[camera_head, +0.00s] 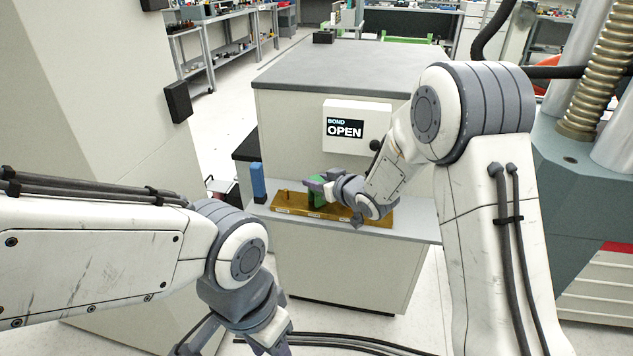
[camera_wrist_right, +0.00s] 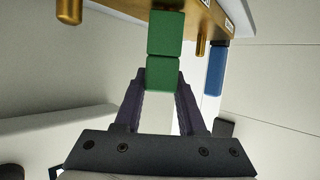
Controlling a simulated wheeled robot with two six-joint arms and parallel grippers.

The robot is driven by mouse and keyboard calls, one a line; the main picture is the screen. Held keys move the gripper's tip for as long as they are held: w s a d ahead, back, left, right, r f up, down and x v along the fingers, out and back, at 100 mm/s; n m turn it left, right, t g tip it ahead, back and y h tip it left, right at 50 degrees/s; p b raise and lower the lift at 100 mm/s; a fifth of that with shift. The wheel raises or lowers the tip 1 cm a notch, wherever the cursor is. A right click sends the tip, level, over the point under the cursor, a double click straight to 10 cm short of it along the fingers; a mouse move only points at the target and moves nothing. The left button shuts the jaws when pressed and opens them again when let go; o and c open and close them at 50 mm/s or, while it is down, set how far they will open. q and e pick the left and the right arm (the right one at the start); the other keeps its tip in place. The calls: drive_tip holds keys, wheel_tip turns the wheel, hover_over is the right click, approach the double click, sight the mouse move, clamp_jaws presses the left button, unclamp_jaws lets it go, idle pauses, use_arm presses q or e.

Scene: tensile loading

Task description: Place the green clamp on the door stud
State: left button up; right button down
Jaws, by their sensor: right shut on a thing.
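The green clamp (camera_head: 316,197) is at the brass-coloured rack (camera_head: 378,214) on the shelf. It looks like two stacked green blocks in the right wrist view (camera_wrist_right: 164,52). My right gripper (camera_head: 322,184) is shut on it, its two dark fingers on either side of the lower block in that view (camera_wrist_right: 162,78). I cannot tell whether the clamp still touches the rack. A dark round stud (camera_head: 375,145) shows on the right side of the white door marked BOND OPEN (camera_head: 350,140), above and right of the clamp. My left gripper (camera_head: 268,343) is low in the head view, its fingertips unclear.
A blue block (camera_head: 258,181) stands left of the rack; it also shows in the wrist view (camera_wrist_right: 215,70). Brass pegs (camera_wrist_right: 69,12) stick out of the rack. A large machine with a threaded column (camera_head: 600,60) stands at the right. A pale pillar (camera_head: 100,80) stands left.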

drive_tip(key=shift+f, duration=0.1)
drive_tip(key=shift+f, duration=0.15)
drive_tip(key=c, duration=0.5)
unclamp_jaws()
